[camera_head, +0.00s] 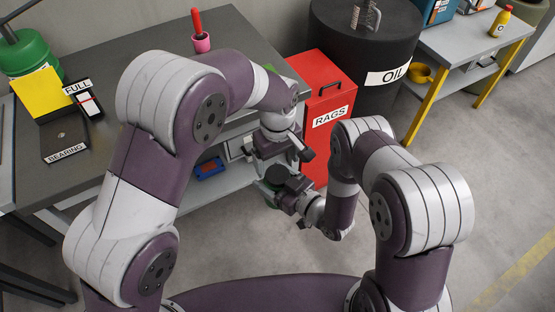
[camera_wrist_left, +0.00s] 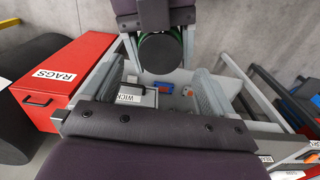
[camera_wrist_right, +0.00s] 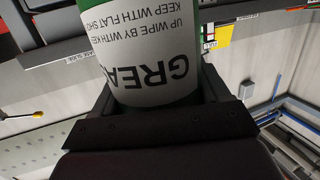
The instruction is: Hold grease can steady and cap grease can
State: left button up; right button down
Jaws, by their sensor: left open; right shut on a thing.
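The grease can (camera_head: 277,174) is green with a dark round top, in front of the workbench in the head view. In the right wrist view its white GREASE label (camera_wrist_right: 150,50) appears upside down. My right gripper (camera_wrist_right: 157,92) is shut on the can's body and holds it in the air. In the left wrist view the can's dark top (camera_wrist_left: 160,53) faces my camera inside a green rim; I cannot tell whether this is a cap or the open mouth. My left gripper (camera_wrist_left: 160,75) is open and empty, just above the can in the head view (camera_head: 287,158). No separate cap shows.
The floor at lower right is clear.

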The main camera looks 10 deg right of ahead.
aim_at(278, 174)
pick_arm(q)
notch_tip(278, 174, up, 4)
jog(key=shift+f, duration=4.25)
jog(key=shift+c, duration=0.3)
jog(key=c, duration=1)
jog(key=o, duration=1.2)
jog(key=shift+c, duration=0.2)
jog(key=shift+r, duration=0.1)
